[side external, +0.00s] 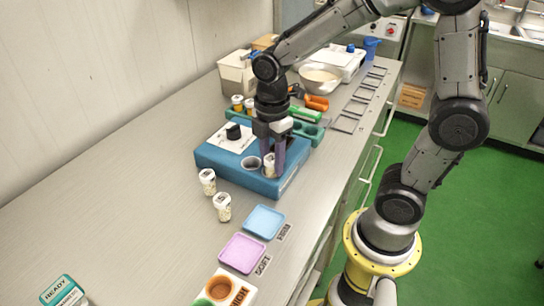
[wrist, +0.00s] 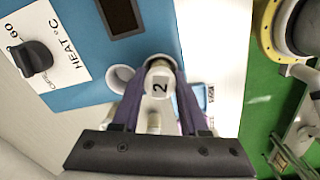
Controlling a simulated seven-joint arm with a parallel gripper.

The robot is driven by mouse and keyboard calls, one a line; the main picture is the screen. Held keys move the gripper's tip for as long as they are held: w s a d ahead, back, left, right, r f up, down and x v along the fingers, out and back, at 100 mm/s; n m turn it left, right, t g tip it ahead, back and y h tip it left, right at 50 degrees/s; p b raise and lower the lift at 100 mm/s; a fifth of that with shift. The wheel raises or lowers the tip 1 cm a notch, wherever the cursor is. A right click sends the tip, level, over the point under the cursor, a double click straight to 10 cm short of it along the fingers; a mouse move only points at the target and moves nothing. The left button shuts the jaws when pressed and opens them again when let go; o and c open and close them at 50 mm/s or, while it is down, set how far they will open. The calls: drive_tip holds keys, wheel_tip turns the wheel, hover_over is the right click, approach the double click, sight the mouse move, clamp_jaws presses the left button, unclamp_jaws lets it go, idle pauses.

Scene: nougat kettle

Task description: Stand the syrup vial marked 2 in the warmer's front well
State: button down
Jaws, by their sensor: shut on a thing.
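My gripper (side external: 273,152) points down over the right end of the blue warmer (side external: 215,160). In the wrist view its purple fingers (wrist: 158,92) are shut on a white-capped vial (wrist: 160,80) marked 2. The vial also shows in the side view (side external: 269,168), upright at the warmer's top. A pale rim curves behind its cap, so it is at or over a well; how deep it sits I cannot tell. Beside it is an empty round well (side external: 251,163), which also shows in the wrist view (wrist: 119,77). The warmer has a black heat knob (wrist: 34,58).
Two capped vials (side external: 207,181) (side external: 222,207) stand on the bench left of the warmer. Blue (side external: 264,222) and pink (side external: 242,253) squares lie in front. A green rack (side external: 306,130), more vials (side external: 238,103) and a bowl (side external: 320,78) are behind.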

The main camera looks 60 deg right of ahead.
sight(272, 157)
drive_tip(key=shift+f, duration=0.25)
drive_tip(key=c, duration=0.7)
unclamp_jaws()
drive_tip(key=shift+r, duration=5.5)
